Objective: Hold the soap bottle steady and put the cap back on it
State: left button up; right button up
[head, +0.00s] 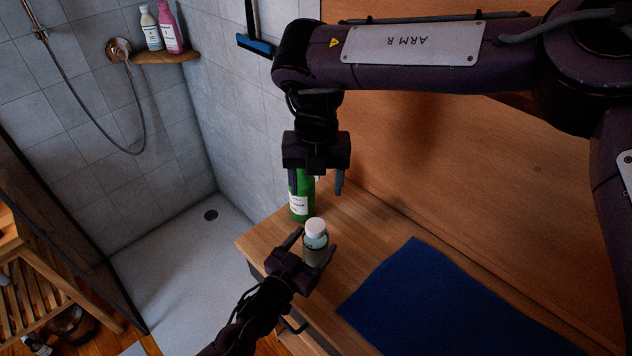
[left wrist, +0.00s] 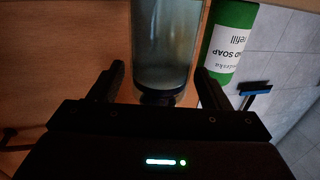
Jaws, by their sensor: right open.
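The soap bottle (head: 315,248) stands upright on the wooden counter, clear with a blue-grey tint. A white cap (head: 316,227) sits on its top; I cannot tell how tightly. My left gripper (head: 314,243) has a finger on each side of the bottle. In the left wrist view the bottle's lower body (left wrist: 165,50) is between the fingers, with a thin gap at the left finger, so a firm grip is not clear. My right gripper (head: 317,188) points down, open and empty, above the cap and apart from it.
A green refill bottle (head: 301,203) stands close behind the soap bottle, and also shows in the left wrist view (left wrist: 229,45). A blue cloth (head: 440,305) lies on the counter (head: 350,222) to the right. A wooden wall rises behind; the shower lies left of the counter edge.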

aim_at(308, 250)
pick_arm(q)
jog(key=shift+o, duration=0.6)
jog(key=shift+s+a+f, duration=0.1)
jog(key=shift+s+a, duration=0.05)
jog(key=shift+s, duration=0.15)
jog(key=b+v, duration=0.1)
jog(key=v, duration=0.5)
jog(key=shift+s+a+b, duration=0.15)
jog(key=shift+s+b, duration=0.05)
jog(key=shift+b, duration=0.15)
jog(key=shift+s+a, duration=0.2)
jog(key=shift+s, duration=0.05)
